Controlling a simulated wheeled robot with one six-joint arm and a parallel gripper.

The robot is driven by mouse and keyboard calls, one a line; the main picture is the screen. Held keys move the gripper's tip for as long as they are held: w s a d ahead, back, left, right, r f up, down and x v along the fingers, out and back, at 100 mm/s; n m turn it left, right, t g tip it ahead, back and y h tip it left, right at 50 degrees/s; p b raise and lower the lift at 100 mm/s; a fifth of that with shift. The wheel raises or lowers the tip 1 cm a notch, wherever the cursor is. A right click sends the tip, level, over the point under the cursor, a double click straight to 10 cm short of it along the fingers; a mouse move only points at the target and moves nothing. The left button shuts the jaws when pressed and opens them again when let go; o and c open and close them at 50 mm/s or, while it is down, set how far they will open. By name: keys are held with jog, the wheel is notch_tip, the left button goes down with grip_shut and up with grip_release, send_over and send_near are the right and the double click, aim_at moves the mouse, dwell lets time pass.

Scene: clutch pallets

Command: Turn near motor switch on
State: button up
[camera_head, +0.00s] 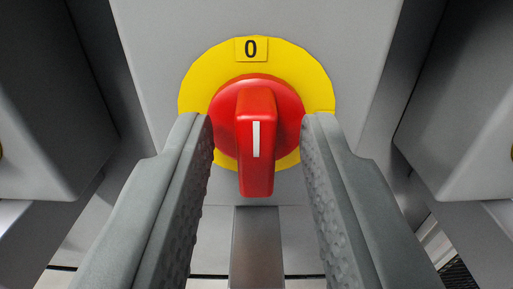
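The motor switch is a red rotary knob (256,140) on a round yellow plate (310,75), fixed to a grey box (150,35). A label with "0" (250,49) sits at the top of the plate. The knob's grip bar stands vertical, and its white line also runs vertical, in line with the "0". My gripper (254,130) is open, with one grey finger on each side of the knob. Gaps show between the grip bar and both fingers. The finger tips overlap the plate's left and right edges in the picture; I cannot tell whether they touch it.
Other grey boxes stand at the left (45,110) and right (465,110), with dark gaps between them and the middle box. A grey metal post (257,250) shows below the knob, between my fingers. A strip of pale floor shows at the bottom.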

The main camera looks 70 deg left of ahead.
grip_shut()
jog(key=shift+m, duration=0.4)
jog(key=m, duration=0.3)
jog(key=shift+w, duration=0.1)
jog(key=m, duration=0.4)
jog(key=shift+w+d+m, duration=0.1)
jog(key=shift+m, duration=0.2)
jog(key=m, duration=0.5)
jog(key=shift+w+f, duration=0.1)
jog(key=shift+f, duration=0.05)
jog(key=m, duration=0.4)
jog(key=shift+f, duration=0.15)
jog(key=shift+m, duration=0.5)
